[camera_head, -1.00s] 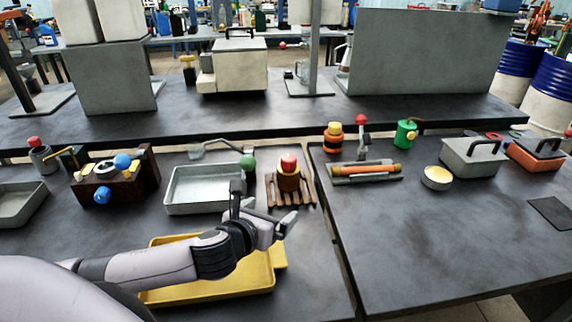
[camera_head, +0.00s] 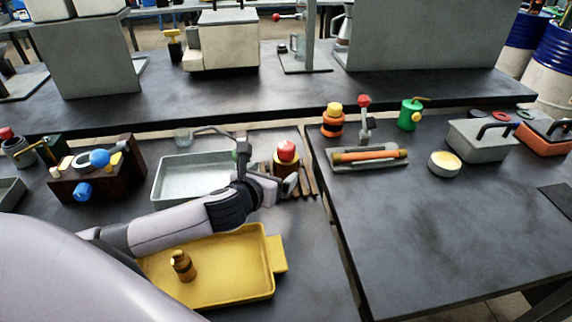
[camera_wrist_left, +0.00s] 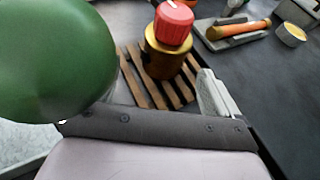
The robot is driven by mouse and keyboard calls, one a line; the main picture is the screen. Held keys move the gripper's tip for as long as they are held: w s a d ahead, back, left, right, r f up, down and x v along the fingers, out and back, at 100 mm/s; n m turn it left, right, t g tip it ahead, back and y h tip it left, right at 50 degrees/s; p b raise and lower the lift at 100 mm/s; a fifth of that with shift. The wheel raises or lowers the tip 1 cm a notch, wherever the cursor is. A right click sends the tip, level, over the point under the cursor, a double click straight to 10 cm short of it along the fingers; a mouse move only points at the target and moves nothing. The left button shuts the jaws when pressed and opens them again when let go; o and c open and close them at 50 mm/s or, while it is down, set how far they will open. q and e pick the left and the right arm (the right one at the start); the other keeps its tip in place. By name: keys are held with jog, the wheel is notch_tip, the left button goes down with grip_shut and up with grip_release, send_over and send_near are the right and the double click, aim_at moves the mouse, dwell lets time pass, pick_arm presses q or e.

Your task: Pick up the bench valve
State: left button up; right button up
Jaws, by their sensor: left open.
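A brass-coloured body with a red cap (camera_head: 286,152), which looks like the bench valve, stands upright on a slatted wooden rack (camera_head: 309,180). In the left wrist view, the red-capped body (camera_wrist_left: 168,50) stands just beyond my left gripper. My left gripper (camera_head: 268,170) is open and empty, close in front of the rack. One pale finger shows at the right in the wrist view; a large green knob (camera_wrist_left: 50,55) hides the other side. In the head view my gripper covers part of the rack and the body's base. I cannot tell whether a finger touches anything.
A grey metal tray (camera_head: 160,185) lies left of the rack, with a thin lever arm above it. A yellow tray (camera_head: 262,270) holding a small brass bottle (camera_head: 182,265) lies nearer me. An orange roller fixture (camera_head: 370,156) stands right, across a gap between benches.

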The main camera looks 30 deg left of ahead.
aim_at(281, 168)
pick_arm(q)
jog(key=shift+x, duration=1.1)
jog(key=shift+w+d+f, duration=0.1)
jog(key=shift+w+f, duration=0.15)
jog(key=shift+w, duration=0.65)
jog(key=shift+w+d+f, duration=0.1)
jog(key=shift+w+f, duration=0.15)
jog(key=shift+w, duration=0.65)
jog(key=shift+x, duration=0.8)
jog(key=shift+r, duration=0.1)
jog(key=c, duration=1.4)
